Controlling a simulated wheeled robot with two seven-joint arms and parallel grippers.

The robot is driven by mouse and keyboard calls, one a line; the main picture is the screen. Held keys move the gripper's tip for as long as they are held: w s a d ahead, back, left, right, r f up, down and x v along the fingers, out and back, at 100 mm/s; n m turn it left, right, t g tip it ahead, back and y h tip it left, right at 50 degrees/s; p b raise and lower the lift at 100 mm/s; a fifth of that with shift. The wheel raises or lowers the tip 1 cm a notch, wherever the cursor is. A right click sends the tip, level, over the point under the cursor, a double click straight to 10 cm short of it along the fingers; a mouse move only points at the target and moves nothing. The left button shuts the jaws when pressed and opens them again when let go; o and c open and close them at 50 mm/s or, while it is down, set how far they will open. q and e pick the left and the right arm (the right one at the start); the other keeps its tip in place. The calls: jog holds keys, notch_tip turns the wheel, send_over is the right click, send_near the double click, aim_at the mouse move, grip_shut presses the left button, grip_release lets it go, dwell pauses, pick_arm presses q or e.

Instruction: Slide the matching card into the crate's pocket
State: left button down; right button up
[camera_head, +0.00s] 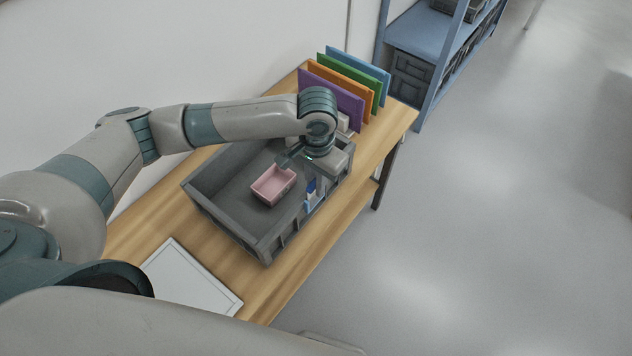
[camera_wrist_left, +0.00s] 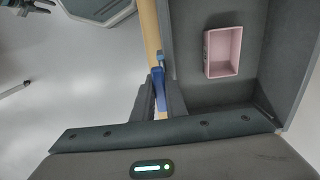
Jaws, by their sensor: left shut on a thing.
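The grey crate (camera_head: 222,207) stands on the wooden table. A small light-blue pocket (camera_head: 311,204) shows on its right-hand wall. My left gripper (camera_head: 313,178) is above that wall, and its fingers (camera_wrist_left: 159,98) are shut on a blue card (camera_wrist_left: 158,90). The card is seen nearly edge-on in the left wrist view, beside the crate wall. In the head view the card (camera_head: 311,186) shows just above the pocket. I cannot tell whether its lower edge is inside. A dark part at the top left of the wrist view may be my right gripper (camera_wrist_left: 32,8).
A pink box (camera_head: 273,185) lies inside the crate. Purple (camera_head: 332,92), orange, green and blue panels (camera_head: 357,70) stand behind the crate. A white flat panel (camera_head: 190,278) lies at the table's near end. A blue shelf (camera_head: 425,45) stands beyond; the floor right is clear.

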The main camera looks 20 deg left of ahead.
pick_arm(q)
jog(key=shift+f, duration=0.2)
jog(key=shift+f, duration=0.45)
jog(key=c, duration=1.7)
grip_release()
jog(key=shift+s+f, duration=0.1)
jog(key=shift+w+r, duration=0.2)
jog(key=shift+r, duration=0.5)
jog(key=r+b, duration=0.1)
jog(key=r, duration=0.7)
jog(key=r+b, duration=0.2)
jog(key=r, duration=0.6)
jog(key=shift+s+d+r, duration=0.15)
jog(key=shift+s+d, duration=0.05)
